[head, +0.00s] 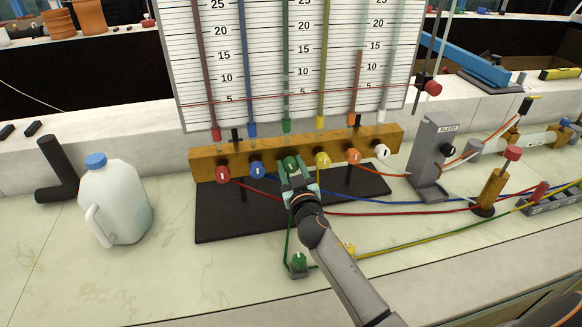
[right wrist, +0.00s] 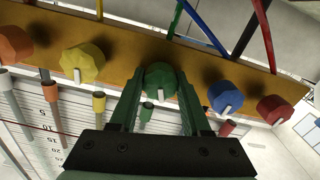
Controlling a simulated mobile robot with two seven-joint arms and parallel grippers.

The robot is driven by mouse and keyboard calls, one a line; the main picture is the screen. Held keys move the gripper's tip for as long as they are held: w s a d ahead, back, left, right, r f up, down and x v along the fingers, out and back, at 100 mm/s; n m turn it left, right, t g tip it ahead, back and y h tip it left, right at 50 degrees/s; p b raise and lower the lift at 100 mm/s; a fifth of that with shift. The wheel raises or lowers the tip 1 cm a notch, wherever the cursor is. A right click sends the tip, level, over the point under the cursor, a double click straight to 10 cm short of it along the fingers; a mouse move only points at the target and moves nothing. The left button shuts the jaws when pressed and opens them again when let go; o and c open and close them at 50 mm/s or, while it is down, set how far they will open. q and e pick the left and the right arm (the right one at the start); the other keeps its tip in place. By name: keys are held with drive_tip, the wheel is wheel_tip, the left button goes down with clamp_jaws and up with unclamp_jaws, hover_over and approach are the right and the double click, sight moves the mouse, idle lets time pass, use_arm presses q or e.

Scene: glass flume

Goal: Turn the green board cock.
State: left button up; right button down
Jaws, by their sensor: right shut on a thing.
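The green board cock (head: 290,162) is a round green knob at the middle of the row on the ochre manifold bar (head: 206,167), under the green tube. My right gripper (head: 293,173) reaches it from the front and partly covers it. In the right wrist view, the green cock (right wrist: 160,80) lies between the two fingers of my right gripper (right wrist: 159,82), which is shut on it. The cock's white mark shows between the fingers, in line with them. My left gripper is not in view.
Red (head: 222,174), blue (head: 257,170), yellow (head: 322,159), orange (head: 354,157) and white (head: 382,152) cocks flank the green one closely. Coloured hoses cross the bench to the right. A white jug (head: 116,205) stands left. A grey bleed stand (head: 430,160) stands right.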

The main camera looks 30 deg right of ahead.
drive_tip(key=n, duration=0.6)
drive_tip(key=shift+f, duration=0.1)
drive_tip(key=n, duration=0.4)
drive_tip(key=shift+n, duration=1.7)
drive_tip(key=shift+c, duration=1.9)
unclamp_jaws()
drive_tip(key=v, duration=1.2)
drive_tip(key=shift+s, duration=0.3)
drive_tip(key=shift+a, duration=0.1)
